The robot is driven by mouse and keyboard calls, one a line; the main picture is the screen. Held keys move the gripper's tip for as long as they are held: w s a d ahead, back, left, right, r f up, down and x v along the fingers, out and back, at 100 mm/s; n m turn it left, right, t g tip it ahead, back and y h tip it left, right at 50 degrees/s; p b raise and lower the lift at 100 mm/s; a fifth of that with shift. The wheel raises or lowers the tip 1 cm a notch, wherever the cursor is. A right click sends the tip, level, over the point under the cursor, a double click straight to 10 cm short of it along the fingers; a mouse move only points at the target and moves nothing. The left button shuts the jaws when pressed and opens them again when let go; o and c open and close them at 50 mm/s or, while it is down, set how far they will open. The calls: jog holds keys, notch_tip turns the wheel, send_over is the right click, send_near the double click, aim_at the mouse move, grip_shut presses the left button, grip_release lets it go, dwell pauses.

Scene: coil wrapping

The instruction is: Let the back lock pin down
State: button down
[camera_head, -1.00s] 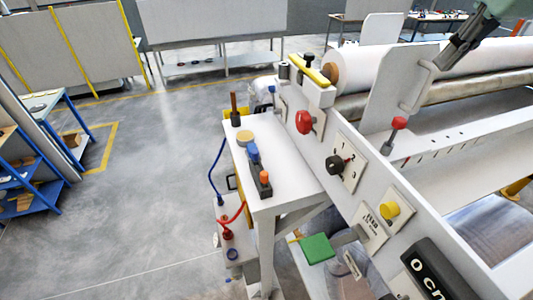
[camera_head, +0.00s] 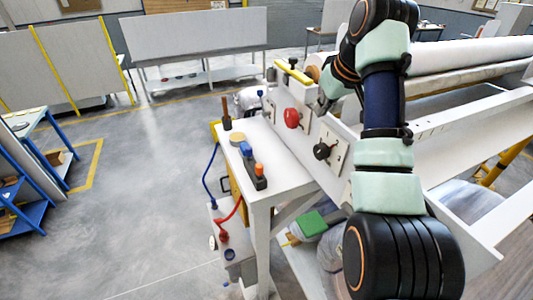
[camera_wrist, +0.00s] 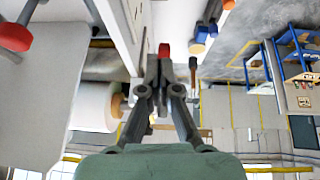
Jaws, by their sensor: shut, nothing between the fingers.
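My gripper (camera_wrist: 164,82) is shut and empty, its fingers meeting in the middle of the wrist view. In the head view, its grey tip (camera_head: 323,102) shows beside my arm, over the machine's end panel. A black-knobbed pin (camera_head: 293,62) stands upright by the yellow bar at the panel's back end, apart from my gripper. I cannot tell for sure that it is the back lock pin. A red knob (camera_head: 291,117) is on the panel; a red part (camera_wrist: 164,50) shows just beyond my fingertips. Another red-topped lever (camera_wrist: 15,37) is at the left of the wrist view.
A black selector knob (camera_head: 322,151) sits on the panel near my arm. A white roll (camera_wrist: 92,106) lies beside the gripper. A side table (camera_head: 278,177) holds blue and orange items and a brown stick (camera_head: 226,110). Open floor lies to the left.

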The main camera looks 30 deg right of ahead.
jog(key=w+a+f+t, duration=0.2)
jog(key=w+a+f, duration=0.3)
jog(key=a+f, duration=0.6)
jog(key=shift+a+f, duration=0.25)
jog(key=shift+a, duration=0.1)
jog(key=s+a+f+t, duration=0.1)
jog(key=s+a+f, duration=0.1)
jog(key=a+f, duration=0.45)
jog(key=s+a+f+t, duration=0.1)
jog(key=s+a+f, duration=0.2)
jog(key=a, duration=0.7)
jog(key=s+a+n+t+y, duration=0.1)
jog(key=s+a+t, duration=0.2)
jog(key=s+a, duration=0.8)
jog(key=s, duration=0.3)
jog(key=shift+s+f+y, duration=0.15)
jog(key=shift+f+y, duration=0.15)
jog(key=shift+f, duration=0.1)
